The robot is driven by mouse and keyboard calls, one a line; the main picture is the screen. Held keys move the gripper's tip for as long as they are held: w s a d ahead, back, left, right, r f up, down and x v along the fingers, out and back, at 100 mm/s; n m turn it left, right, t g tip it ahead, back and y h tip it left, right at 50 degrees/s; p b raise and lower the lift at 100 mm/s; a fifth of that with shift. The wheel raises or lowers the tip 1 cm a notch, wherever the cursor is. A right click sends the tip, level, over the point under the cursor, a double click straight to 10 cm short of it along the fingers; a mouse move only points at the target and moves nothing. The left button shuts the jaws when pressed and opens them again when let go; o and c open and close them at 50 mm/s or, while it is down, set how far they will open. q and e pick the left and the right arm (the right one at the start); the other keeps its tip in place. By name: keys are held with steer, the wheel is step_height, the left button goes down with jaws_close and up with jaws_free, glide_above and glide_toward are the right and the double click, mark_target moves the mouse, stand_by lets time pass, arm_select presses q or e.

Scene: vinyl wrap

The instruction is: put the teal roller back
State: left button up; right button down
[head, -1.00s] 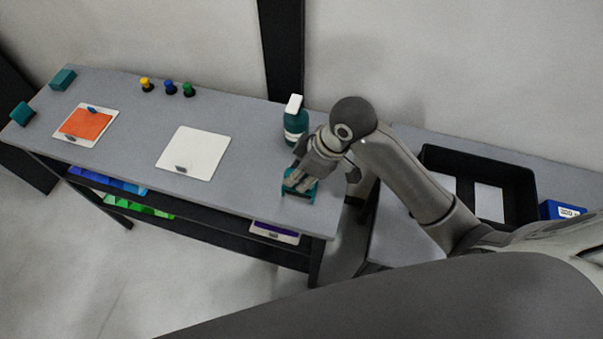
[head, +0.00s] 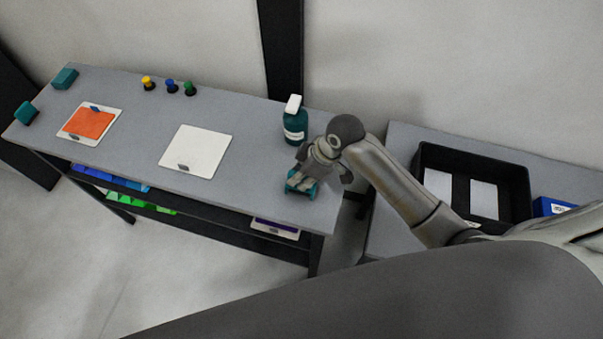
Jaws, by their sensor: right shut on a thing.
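The teal roller (head: 301,187) is at the right end of the long grey table (head: 255,165), near its front edge. My right gripper (head: 302,180) is shut on it from above and hides part of it. I cannot tell whether the roller touches the tabletop. A teal spray bottle with a white top (head: 295,122) stands just behind the gripper. My left gripper is not in view.
A white panel (head: 196,151) lies mid-table, and an orange-covered panel (head: 89,123) lies to the left. Teal blocks (head: 65,78) sit at the far left. A black tray (head: 459,213) stands on the right-hand table. A gap separates the tables.

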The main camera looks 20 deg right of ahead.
steer(key=shift+f, duration=0.3)
steer(key=shift+s+f, duration=0.15)
steer(key=shift+s, duration=0.05)
steer(key=shift+s+f, duration=0.15)
steer(key=shift+f, duration=0.05)
steer(key=c, duration=1.4)
jaws_free()
steer(key=shift+f, duration=0.1)
steer(key=shift+o, duration=0.7)
steer(key=shift+f, duration=0.1)
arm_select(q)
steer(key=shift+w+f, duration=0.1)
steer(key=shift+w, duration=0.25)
arm_select(e)
steer(key=shift+w+r, duration=0.2)
steer(key=shift+r, duration=0.4)
arm_select(q)
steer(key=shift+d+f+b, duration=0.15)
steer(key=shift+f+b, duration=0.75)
steer(key=shift+b, duration=0.15)
arm_select(e)
steer(key=v, duration=1.2)
steer(key=shift+r, duration=0.35)
